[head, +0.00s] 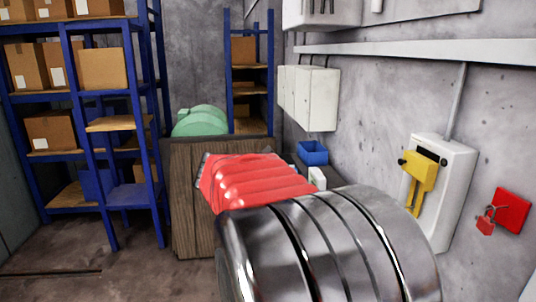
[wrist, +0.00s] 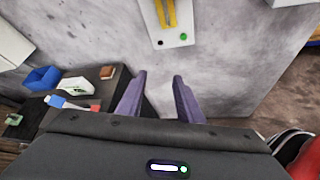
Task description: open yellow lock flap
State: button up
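The yellow lock flap (head: 418,180) is on the front of a white wall box (head: 452,190) at the right of the head view. It hangs down over the box front below a dark slot. In the wrist view, a yellow two-bar part (wrist: 166,14) shows on a white panel (wrist: 172,36) at the top edge, cut off by the frame. My gripper (wrist: 159,75) has two purple fingers spread apart with nothing between them. The panel lies beyond the fingertips, apart from them. In the head view my gripper cannot be made out.
A red wall plate (head: 512,210) with a red padlock (head: 485,224) is right of the box. Blue shelves (head: 78,130) with cartons stand left. Floor is clear at lower left.

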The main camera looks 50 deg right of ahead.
aim_at(399, 161)
jog(key=s+d+r+n+g+h, duration=0.2)
jog(key=d+r+g, duration=0.3)
jog(key=d, duration=0.7)
jog(key=shift+s+d+r+g, duration=0.3)
jog(key=shift+s+r+g, duration=0.1)
jog(key=shift+s+r, duration=0.25)
jog(key=shift+s+f, duration=0.1)
jog(key=x, duration=1.3)
jog(key=shift+s+d, duration=0.2)
jog(key=shift+d, duration=0.1)
jog(key=shift+c, duration=0.4)
grip_shut()
